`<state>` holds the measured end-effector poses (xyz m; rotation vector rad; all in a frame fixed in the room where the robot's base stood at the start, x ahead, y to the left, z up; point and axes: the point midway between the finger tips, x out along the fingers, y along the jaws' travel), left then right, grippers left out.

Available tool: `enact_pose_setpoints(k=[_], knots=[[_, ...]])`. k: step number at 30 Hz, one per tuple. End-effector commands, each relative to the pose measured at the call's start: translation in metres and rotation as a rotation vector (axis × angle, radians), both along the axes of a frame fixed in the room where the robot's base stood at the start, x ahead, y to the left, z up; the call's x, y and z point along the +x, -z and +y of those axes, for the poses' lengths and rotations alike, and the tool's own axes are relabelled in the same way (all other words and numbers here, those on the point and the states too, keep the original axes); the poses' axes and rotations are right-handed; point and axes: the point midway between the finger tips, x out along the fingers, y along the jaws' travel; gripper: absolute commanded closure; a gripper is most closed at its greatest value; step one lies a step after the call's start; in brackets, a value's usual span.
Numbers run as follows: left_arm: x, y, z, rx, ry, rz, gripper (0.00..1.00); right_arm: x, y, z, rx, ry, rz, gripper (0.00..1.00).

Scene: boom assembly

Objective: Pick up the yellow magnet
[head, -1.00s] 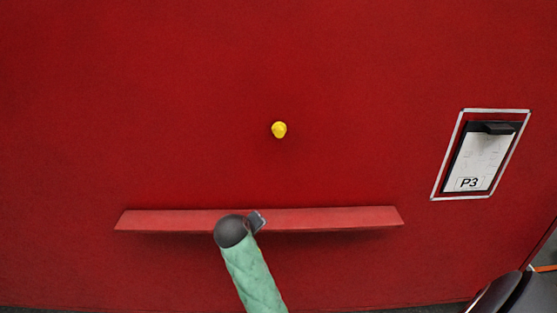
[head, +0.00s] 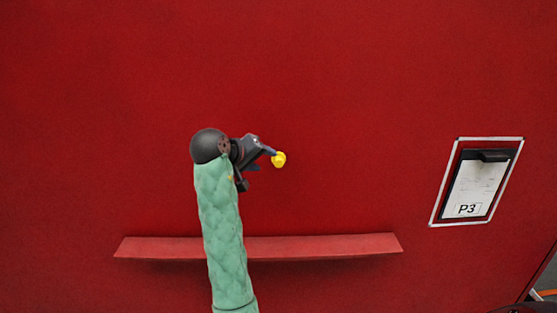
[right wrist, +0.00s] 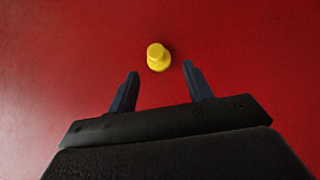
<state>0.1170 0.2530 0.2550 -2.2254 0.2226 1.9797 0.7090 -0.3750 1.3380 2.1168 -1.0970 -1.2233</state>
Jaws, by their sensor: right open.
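The yellow magnet (head: 279,160) is a small round knob on the red panel, near the middle of the head view. My right gripper (head: 268,158) is just to the left of the magnet in that view, its fingers pointing toward it. In the right wrist view the magnet (right wrist: 158,57) is ahead of the open fingers (right wrist: 160,83), roughly centred on the gap between them. The fingers look empty and do not grip the magnet. My left gripper is not in view.
A red ledge (head: 340,244) sticks out from the panel below the magnet, and my right arm passes in front of it. A framed clipboard marked P3 (head: 472,185) is on the panel at the right. The panel around the magnet is clear.

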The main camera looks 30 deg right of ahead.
Motion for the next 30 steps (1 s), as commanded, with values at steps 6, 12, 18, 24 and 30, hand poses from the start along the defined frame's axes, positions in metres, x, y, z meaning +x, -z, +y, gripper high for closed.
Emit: enact_pose_setpoints(k=[6, 12, 18, 24, 30], knots=[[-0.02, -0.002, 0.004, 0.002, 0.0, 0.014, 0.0, 0.004, 0.008, -0.013, -0.001, -0.002, 0.001, 0.5], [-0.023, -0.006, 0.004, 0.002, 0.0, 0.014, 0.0, 0.005, 0.008, -0.017, 0.0, -0.002, 0.001, 0.5], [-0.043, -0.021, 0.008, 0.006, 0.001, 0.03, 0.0, 0.009, 0.012, -0.034, -0.002, -0.001, 0.002, 0.5], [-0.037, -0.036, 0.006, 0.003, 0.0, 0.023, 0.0, 0.014, 0.024, -0.052, -0.001, 0.0, 0.003, 0.5], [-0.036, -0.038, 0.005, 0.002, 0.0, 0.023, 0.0, 0.017, 0.032, -0.058, 0.0, -0.002, 0.002, 0.5]])
